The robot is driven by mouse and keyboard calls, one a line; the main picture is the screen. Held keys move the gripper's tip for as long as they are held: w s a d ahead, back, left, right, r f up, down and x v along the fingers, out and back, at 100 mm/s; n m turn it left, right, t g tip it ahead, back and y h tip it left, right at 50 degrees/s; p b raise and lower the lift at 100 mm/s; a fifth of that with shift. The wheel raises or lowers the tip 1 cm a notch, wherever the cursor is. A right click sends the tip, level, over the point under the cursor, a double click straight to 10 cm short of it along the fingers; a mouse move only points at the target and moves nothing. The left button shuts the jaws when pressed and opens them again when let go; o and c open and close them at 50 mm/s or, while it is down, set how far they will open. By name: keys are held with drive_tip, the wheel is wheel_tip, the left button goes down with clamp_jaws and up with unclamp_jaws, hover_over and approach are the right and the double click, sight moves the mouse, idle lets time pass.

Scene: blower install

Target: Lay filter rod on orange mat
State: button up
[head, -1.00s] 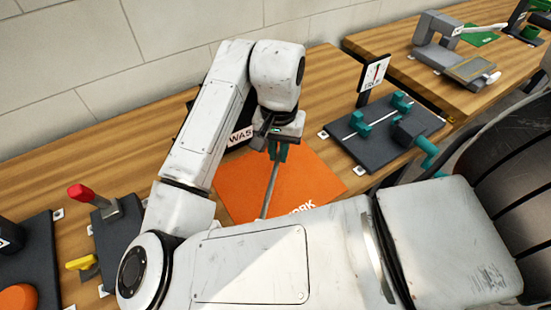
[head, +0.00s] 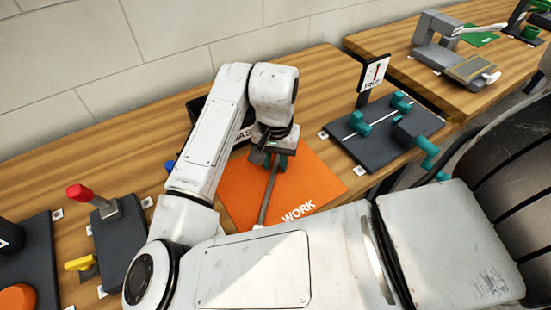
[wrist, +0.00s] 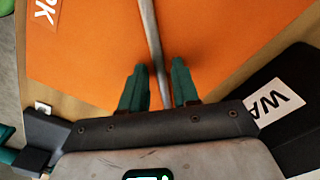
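The filter rod (head: 268,196) is a thin grey rod lying across the orange mat (head: 310,182), which is marked WORK. In the wrist view the rod (wrist: 150,30) runs between my two teal fingers and on under the gripper body. My gripper (head: 278,160) is low over the far part of the mat. In the wrist view my gripper (wrist: 160,68) shows narrow gaps between its fingers and the rod, so it looks slightly open around it. The rod's far end is hidden under the gripper.
A black bin with a white label (wrist: 275,100) stands close beside my gripper. A dark fixture with teal clamps (head: 385,130) is right of the mat. A red-handled lever fixture (head: 120,225) is at the left. Bare wood lies behind the bin.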

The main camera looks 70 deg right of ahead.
sight(276, 165)
drive_tip(key=shift+o, duration=0.7)
wheel_tip(276, 165, up, 12)
drive_tip(key=p, duration=0.1)
drive_tip(key=shift+r, duration=0.15)
